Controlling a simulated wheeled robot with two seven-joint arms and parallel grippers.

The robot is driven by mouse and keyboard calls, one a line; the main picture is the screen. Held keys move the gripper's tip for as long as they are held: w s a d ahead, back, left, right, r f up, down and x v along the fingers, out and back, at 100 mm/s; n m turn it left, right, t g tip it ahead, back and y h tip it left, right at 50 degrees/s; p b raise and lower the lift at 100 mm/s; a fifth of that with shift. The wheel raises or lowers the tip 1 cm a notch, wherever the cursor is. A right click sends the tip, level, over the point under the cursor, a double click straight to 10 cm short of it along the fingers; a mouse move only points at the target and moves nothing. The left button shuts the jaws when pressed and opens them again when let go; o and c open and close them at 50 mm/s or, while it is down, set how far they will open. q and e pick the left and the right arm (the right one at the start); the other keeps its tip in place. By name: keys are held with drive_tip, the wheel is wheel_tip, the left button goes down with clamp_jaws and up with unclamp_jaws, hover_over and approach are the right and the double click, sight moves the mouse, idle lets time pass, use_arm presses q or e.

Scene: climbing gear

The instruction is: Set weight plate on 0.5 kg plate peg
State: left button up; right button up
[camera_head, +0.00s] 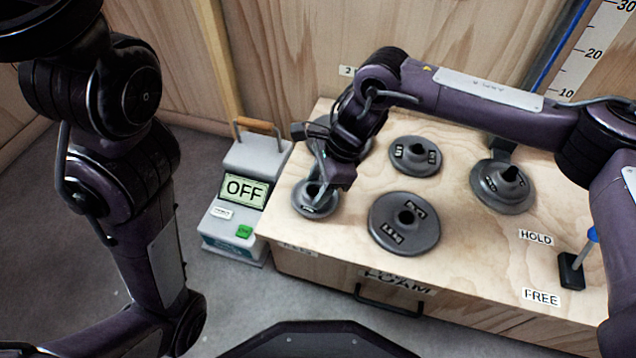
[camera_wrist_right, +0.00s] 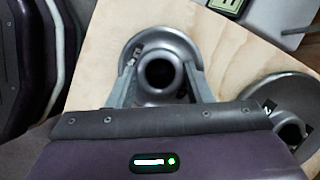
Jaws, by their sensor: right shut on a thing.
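A small round grey weight plate (camera_head: 309,209) is at the left front corner of the wooden bench top. My right gripper (camera_head: 325,182) reaches down over it and is shut on its raised hub. In the right wrist view the plate (camera_wrist_right: 137,48) shows with one finger on each side of the hub; the right gripper (camera_wrist_right: 160,84) looks straight down on the dark centre hole. The plate looks at or very near the wood; I cannot tell whether it touches. No peg labelled 0.5 kg can be made out. My left arm is at the left, its gripper out of frame.
Other grey plates stand close: a large one (camera_head: 388,238) to the right, one (camera_head: 415,168) behind, one (camera_head: 502,203) farther right, one partly hidden behind my right arm. A box reading OFF (camera_head: 243,190) stands left of the bench (camera_head: 470,265). A blue-handled lever (camera_head: 572,270) is at right.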

drive_tip(key=shift+f+b, duration=0.4)
drive_tip(key=shift+f, duration=0.15)
idle(0.4)
drive_tip(key=o, duration=1.2)
